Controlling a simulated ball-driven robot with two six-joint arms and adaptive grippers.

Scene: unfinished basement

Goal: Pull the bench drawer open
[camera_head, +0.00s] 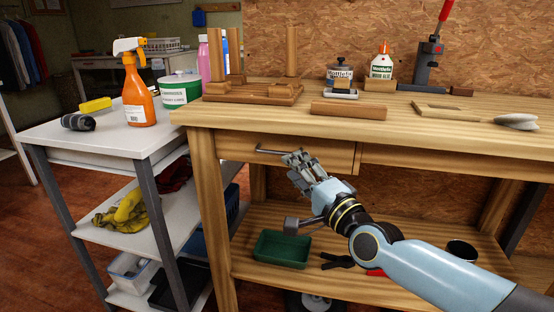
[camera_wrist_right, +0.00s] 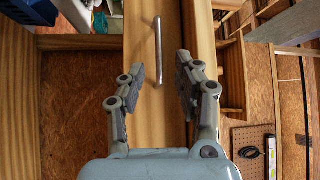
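The wooden bench drawer (camera_head: 232,146) is under the left part of the bench top, and its front looks flush with the frame. Its grey bar handle (camera_head: 268,151) runs across the front. My right gripper (camera_head: 293,160) is at the handle's right part, partly hiding it. In the right wrist view the handle (camera_wrist_right: 159,50) lies between the two spread fingers of my right gripper (camera_wrist_right: 161,72), with a gap on both sides. The gripper is open and holds nothing. My left gripper is not in view.
A white cart (camera_head: 60,137) with an orange spray bottle (camera_head: 138,95) stands at left.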

